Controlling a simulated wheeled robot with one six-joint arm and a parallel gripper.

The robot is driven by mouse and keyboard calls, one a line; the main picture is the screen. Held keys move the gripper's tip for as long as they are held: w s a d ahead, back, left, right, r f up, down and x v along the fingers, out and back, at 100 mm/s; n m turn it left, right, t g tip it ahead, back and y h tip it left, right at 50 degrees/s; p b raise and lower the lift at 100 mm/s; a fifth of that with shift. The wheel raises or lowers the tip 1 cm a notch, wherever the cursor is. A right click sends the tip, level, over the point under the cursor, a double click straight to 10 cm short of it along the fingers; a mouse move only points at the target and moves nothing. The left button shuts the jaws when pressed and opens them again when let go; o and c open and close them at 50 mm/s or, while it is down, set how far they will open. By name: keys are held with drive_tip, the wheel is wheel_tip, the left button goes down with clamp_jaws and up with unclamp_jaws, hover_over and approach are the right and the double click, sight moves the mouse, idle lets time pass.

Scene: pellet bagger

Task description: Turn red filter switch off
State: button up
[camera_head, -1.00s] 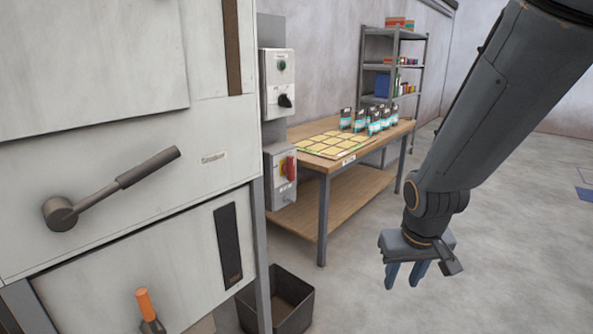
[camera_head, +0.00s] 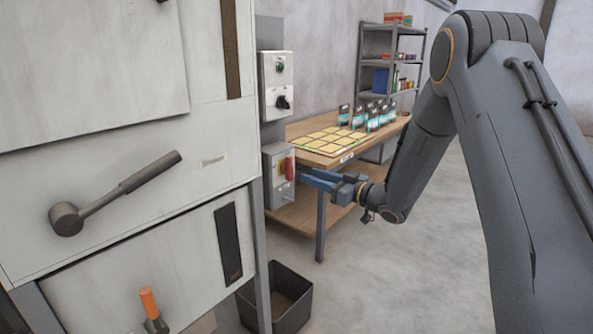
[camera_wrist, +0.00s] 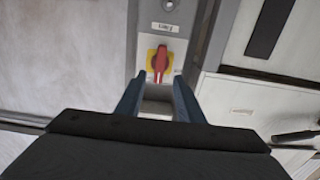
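The red switch (camera_head: 289,167) is a red handle on a yellow plate, on the front of the lower grey box on the post beside the machine. In the wrist view the red handle (camera_wrist: 160,60) points up and down in the picture, on its yellow plate (camera_wrist: 151,60). My gripper (camera_head: 303,180) is in front of this box, just right of and slightly below the switch. In the wrist view my gripper (camera_wrist: 157,88) is open, with its two blue fingers apart and nothing between them. The switch shows just beyond the fingertips, between their lines. Contact is not visible.
An upper box (camera_head: 276,86) with a black knob (camera_head: 283,102) is above the switch. The machine (camera_head: 120,110) with a grey lever (camera_head: 120,190) stands left. A wooden table (camera_head: 350,152) with yellow cards and several packets is behind my arm. A dark bin (camera_head: 290,300) sits on the floor.

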sight(292, 169)
drive_tip(key=p+x, duration=0.1)
drive_tip(key=x, duration=0.6)
drive_tip(key=shift+w+a, duration=0.15)
drive_tip(key=shift+a, duration=0.1)
drive_tip(key=shift+c, duration=0.4)
clamp_jaws()
